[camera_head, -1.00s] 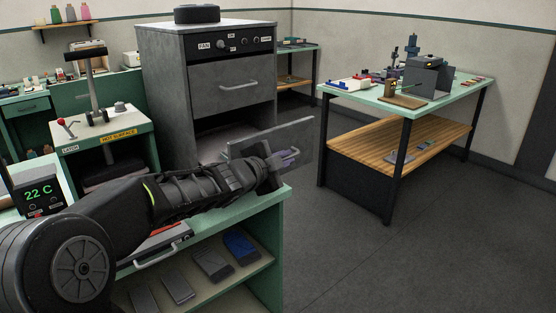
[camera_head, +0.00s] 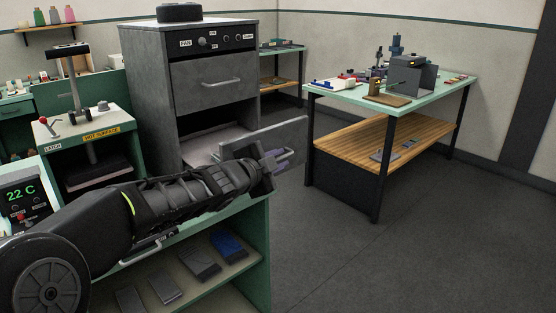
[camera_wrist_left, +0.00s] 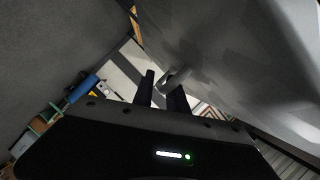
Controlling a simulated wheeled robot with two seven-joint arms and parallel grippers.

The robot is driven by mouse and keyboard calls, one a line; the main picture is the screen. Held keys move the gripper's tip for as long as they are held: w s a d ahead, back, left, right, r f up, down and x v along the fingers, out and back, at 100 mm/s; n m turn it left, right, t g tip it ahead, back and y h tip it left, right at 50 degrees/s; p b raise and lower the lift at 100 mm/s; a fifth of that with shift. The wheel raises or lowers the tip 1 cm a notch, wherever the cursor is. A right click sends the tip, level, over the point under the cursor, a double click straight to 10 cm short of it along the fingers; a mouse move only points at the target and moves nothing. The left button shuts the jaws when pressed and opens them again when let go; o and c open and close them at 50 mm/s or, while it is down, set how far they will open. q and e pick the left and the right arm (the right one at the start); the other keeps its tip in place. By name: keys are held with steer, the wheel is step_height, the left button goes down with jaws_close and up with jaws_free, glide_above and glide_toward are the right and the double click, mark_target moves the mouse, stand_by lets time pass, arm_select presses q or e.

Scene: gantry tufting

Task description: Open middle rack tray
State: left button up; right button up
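A grey cabinet (camera_head: 190,80) with a knob panel stands behind my left arm. Its upper front (camera_head: 215,82) is closed and has a bar handle. Below it is an opening with a pale flat surface (camera_head: 205,145) inside. A flat grey panel (camera_head: 288,136) stands out at an angle to the right of this opening; its joint to the cabinet is hidden. My left gripper (camera_head: 279,158) is at this panel. In the left wrist view, the left gripper's fingers (camera_wrist_left: 162,88) are apart, with a metal handle (camera_wrist_left: 172,76) at their tips; a firm grip does not show. My right gripper is not in view.
A green bench with a shelf (camera_head: 240,290) holding grey and blue slabs is below my arm. A hot-surface press (camera_head: 85,130) and a temperature display (camera_head: 25,195) are at the left. A workbench (camera_head: 400,95) stands at the right. The floor (camera_head: 400,240) between is clear.

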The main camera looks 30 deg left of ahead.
arm_select(q)
steer(key=shift+s+r, duration=0.1)
steer(key=shift+s+r, duration=0.15)
steer(key=shift+s, duration=0.2)
steer(key=p+v, duration=0.2)
steer(key=v, duration=0.4)
steer(key=shift+s, duration=0.4)
